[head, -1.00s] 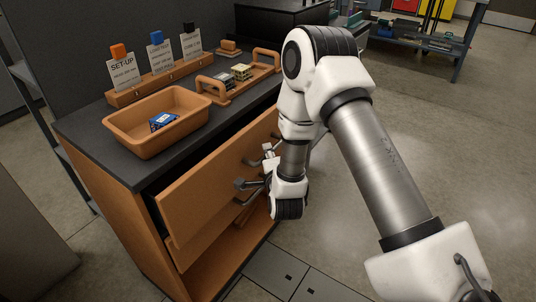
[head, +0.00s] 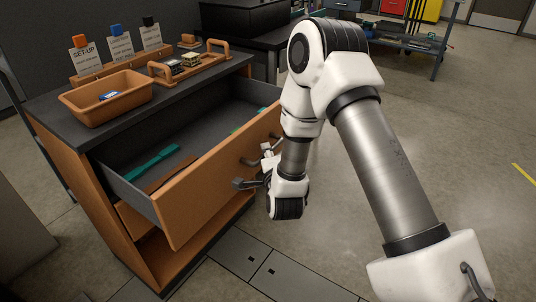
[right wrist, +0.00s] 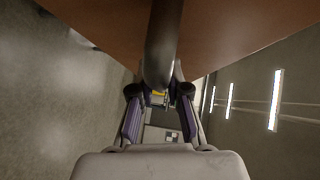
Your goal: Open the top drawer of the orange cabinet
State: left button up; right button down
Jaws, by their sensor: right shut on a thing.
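The orange cabinet (head: 86,197) with a dark top stands at the left in the head view. Its top drawer (head: 205,195) is pulled well out, and its grey inside shows. A teal item (head: 152,163) and a brown strip lie in the drawer. My right gripper (head: 254,172) is at the drawer front, shut on the drawer's dark handle. In the right wrist view the dark handle (right wrist: 163,45) runs down between the two fingers (right wrist: 158,98), below the orange drawer front. My left gripper is not in view.
On the cabinet top are an orange bin (head: 105,97) with a blue packet, a tray (head: 190,65) with handles and small items, and a rack of cards (head: 118,50). A dark bench stands behind. The floor to the right is clear.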

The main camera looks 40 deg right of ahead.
dwell(0.3)
jog(key=c, duration=1.1)
grip_release()
jog(key=shift+c, duration=0.2)
jog(key=shift+s, duration=0.1)
jog(key=v, duration=0.7)
jog(key=shift+s, duration=0.2)
jog(key=shift+a, duration=0.15)
